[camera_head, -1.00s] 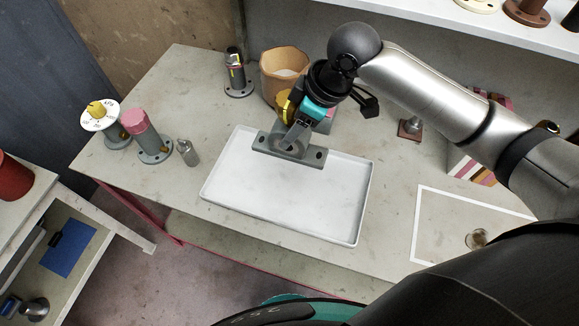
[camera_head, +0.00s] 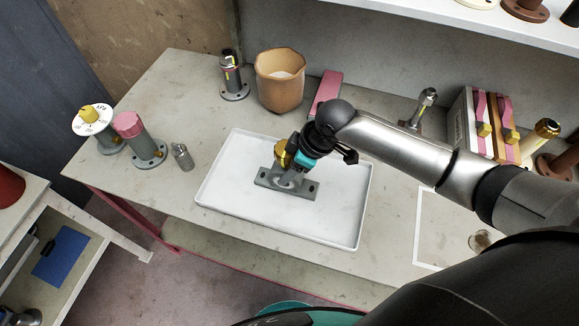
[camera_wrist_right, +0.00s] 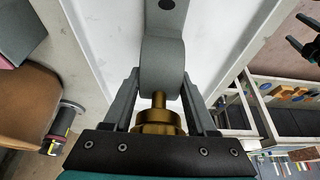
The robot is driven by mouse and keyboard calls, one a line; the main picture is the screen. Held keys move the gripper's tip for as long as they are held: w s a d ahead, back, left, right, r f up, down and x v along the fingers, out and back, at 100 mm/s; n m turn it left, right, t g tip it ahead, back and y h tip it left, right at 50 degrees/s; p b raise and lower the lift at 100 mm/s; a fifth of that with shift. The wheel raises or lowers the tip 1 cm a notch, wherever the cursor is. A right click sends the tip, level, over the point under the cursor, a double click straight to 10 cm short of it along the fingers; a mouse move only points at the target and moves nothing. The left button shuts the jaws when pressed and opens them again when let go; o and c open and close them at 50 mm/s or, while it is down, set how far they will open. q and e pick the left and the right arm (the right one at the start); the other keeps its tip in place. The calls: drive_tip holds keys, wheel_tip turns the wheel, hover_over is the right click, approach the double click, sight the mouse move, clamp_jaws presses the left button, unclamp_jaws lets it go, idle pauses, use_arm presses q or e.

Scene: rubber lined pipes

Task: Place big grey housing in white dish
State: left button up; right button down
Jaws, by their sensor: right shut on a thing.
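The big grey housing (camera_head: 305,190) is a grey block with a flat base with holes at its ends. In the head view it is over the middle of the white dish (camera_head: 231,196), a shallow rectangular tray. My right gripper (camera_head: 291,172) is shut on the housing from above. In the right wrist view the fingers (camera_wrist_right: 160,105) are on both sides of the rounded grey part of the housing (camera_wrist_right: 162,62), with a brass fitting below it. The white dish (camera_wrist_right: 103,45) lies behind it. I cannot tell whether the base touches the dish floor. My left gripper is not in view.
A tan pot (camera_head: 281,85), a dark flanged cylinder (camera_head: 232,78) and a pink block (camera_head: 327,92) stand behind the dish. A pink-topped grey pipe (camera_head: 140,140), a dial piece (camera_head: 93,122) and a small metal bottle (camera_head: 182,157) stand left. A striped rack (camera_head: 482,125) is at right.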

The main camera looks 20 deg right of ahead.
drive_tip(key=c, duration=0.7)
unclamp_jaws()
drive_tip(key=shift+f, duration=0.1)
drive_tip(key=o, duration=0.5)
drive_tip(key=p+v, duration=0.2)
drive_tip(key=v, duration=1)
drive_tip(key=shift+r, duration=0.25)
